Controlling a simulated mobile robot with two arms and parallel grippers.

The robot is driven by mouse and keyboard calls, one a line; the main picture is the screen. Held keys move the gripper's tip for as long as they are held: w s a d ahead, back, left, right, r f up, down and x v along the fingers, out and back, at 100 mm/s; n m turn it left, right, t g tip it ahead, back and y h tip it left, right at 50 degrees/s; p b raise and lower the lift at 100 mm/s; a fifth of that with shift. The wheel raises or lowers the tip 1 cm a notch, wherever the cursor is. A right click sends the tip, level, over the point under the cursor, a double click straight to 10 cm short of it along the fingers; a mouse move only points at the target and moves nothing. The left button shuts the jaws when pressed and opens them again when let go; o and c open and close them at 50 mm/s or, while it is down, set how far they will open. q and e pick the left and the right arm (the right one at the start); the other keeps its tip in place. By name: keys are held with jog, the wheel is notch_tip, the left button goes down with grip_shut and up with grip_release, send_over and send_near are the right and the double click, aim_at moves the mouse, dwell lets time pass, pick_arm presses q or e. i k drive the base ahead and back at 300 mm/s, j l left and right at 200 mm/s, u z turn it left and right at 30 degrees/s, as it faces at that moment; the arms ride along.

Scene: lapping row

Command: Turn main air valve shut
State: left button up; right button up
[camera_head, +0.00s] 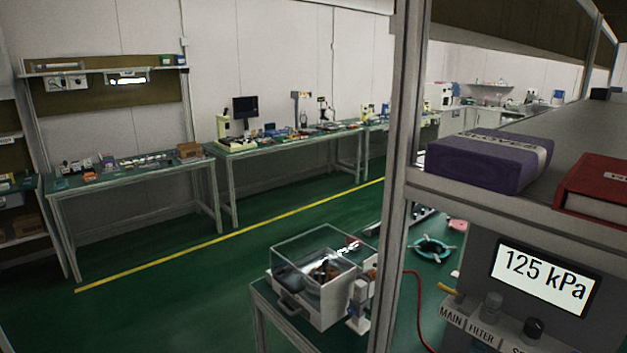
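A grey panel (478,262) stands at the lower right, partly cut off by the frame. Its display (545,279) reads 125 kPa. Below the display, a label reads MAIN (451,316), and a small yellow lever (450,291) sits just above it, pointing up and left. This lever looks like the main air valve; whether it is open or shut I cannot tell. Neither of my grippers is in view.
A grey upright post (396,180) stands just left of the panel. A shelf above it holds a purple box (485,162) and a red binder (598,188). A red hose (418,308) hangs beside the panel. A clear-lidded machine (318,280) stands left; green floor (170,310) is open beyond.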

aim_at(460, 297)
jog(key=l+z, duration=0.2)
jog(key=z, duration=0.2)
jog(key=l+z, duration=0.2)
jog(key=z, duration=0.15)
jog(key=l+z, duration=0.15)
jog(key=z, duration=0.25)
jog(key=i+l+z, duration=0.1)
jog(key=z, duration=0.25)
